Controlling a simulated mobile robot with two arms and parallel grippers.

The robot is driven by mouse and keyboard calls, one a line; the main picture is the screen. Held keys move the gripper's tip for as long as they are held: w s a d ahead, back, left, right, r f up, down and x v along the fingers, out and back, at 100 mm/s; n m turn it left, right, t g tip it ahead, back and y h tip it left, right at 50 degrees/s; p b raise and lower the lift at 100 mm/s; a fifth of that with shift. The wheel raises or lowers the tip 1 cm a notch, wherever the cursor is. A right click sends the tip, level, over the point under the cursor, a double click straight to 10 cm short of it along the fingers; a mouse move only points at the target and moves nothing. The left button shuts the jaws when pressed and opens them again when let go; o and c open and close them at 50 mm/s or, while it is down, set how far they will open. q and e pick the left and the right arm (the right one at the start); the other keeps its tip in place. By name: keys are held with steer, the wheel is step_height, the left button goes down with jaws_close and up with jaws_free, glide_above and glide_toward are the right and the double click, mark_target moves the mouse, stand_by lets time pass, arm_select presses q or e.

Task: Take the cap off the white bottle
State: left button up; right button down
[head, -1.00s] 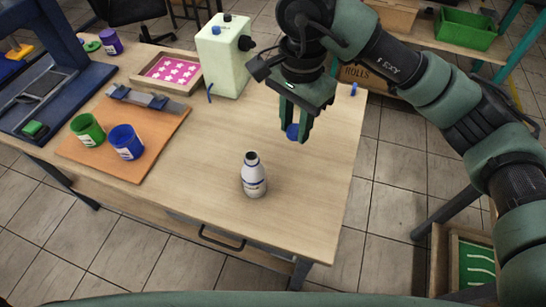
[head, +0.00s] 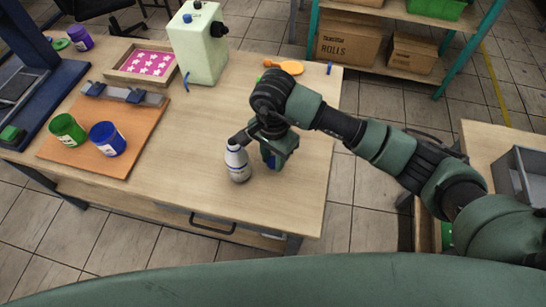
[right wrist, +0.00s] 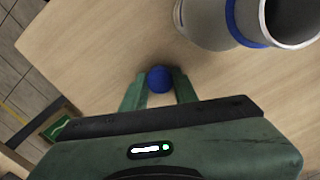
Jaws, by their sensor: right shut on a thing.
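The white bottle (head: 238,167) stands upright on the wooden table with blue bands around it. In the right wrist view the bottle (right wrist: 205,22) shows an open, uncapped mouth at the upper right. My right gripper (head: 270,162) is low over the table, just right of the bottle. In the right wrist view my right gripper (right wrist: 158,82) is shut on a round blue piece (right wrist: 159,77), which looks like a cap. It is apart from the bottle. In the head view the arm partly hides the gripper and the bottle's top. My left gripper is not in view.
On the table (head: 265,205), a green cup (head: 68,130) and a blue cup (head: 107,139) stand on an orange board (head: 90,160). Behind are a tray with a pink starred sheet (head: 147,66) and a pale green machine (head: 200,45). The table's front right is clear.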

steer(key=shift+f, duration=0.45)
steer(key=shift+f, duration=0.1)
steer(key=c, duration=1.5)
jaws_free()
steer(key=shift+f, duration=0.1)
steer(key=o, duration=0.4)
